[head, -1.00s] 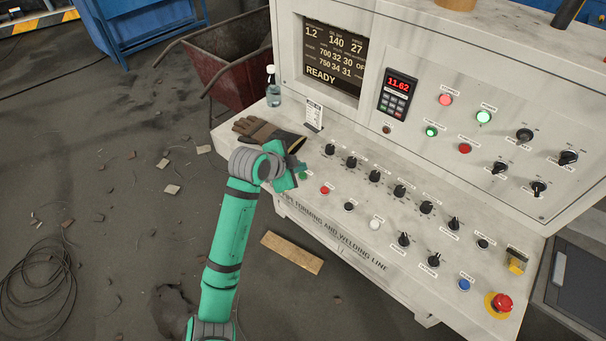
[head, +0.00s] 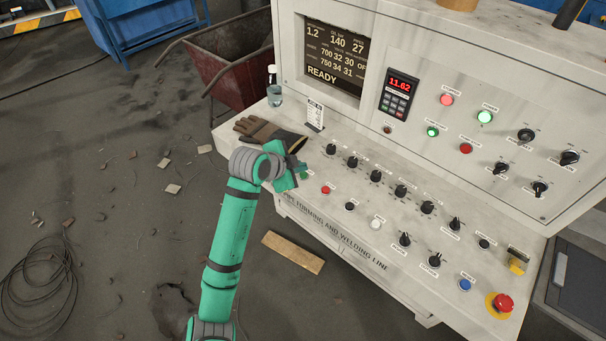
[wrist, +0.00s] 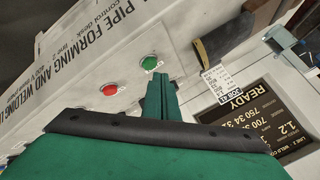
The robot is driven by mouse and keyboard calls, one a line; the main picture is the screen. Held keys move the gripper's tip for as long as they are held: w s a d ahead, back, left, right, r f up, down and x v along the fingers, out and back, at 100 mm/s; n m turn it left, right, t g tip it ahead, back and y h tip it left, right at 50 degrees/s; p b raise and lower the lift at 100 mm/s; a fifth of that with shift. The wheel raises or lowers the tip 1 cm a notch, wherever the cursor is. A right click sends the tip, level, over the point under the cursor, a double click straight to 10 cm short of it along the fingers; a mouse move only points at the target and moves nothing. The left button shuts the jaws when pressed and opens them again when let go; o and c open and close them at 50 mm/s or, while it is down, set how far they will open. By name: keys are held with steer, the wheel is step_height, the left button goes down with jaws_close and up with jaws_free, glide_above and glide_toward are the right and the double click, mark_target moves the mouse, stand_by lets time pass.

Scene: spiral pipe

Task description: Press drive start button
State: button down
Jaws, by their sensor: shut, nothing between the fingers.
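A green button (wrist: 149,62), the likely drive start button, sits on the sloping front panel of the white control desk (head: 345,222). Its label is not readable. A red button (wrist: 110,89) is next to it and also shows in the head view (head: 326,190). My gripper (wrist: 160,79) is shut and empty, with its fingertips close to the green button in the wrist view. Whether they touch it, I cannot tell. In the head view my gripper (head: 300,171) is over the left end of the panel and mostly hides the green button.
Black knobs (head: 375,176) run along the panel to the right. A work glove (head: 265,134) and a bottle (head: 274,88) lie and stand behind my gripper. A small label card (head: 315,115) stands by the screen (head: 335,60). A red emergency stop (head: 503,303) is at the far right.

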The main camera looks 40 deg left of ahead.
steer(key=shift+w+d, duration=0.1)
steer(key=shift+w, duration=0.05)
stand_by(0.4)
steer(key=shift+d+f, duration=0.1)
steer(key=shift+f, duration=0.15)
steer(key=shift+s+a+f, duration=0.2)
steer(key=shift+a, duration=0.1)
steer(key=shift+w+d+f, duration=0.15)
steer(key=shift+w+f, duration=0.05)
steer(key=shift+f, duration=0.2)
stand_by(0.9)
steer(key=shift+r, duration=0.1)
steer(key=shift+s+r, duration=0.25)
steer(key=shift+r, duration=0.45)
steer(key=shift+r, duration=0.2)
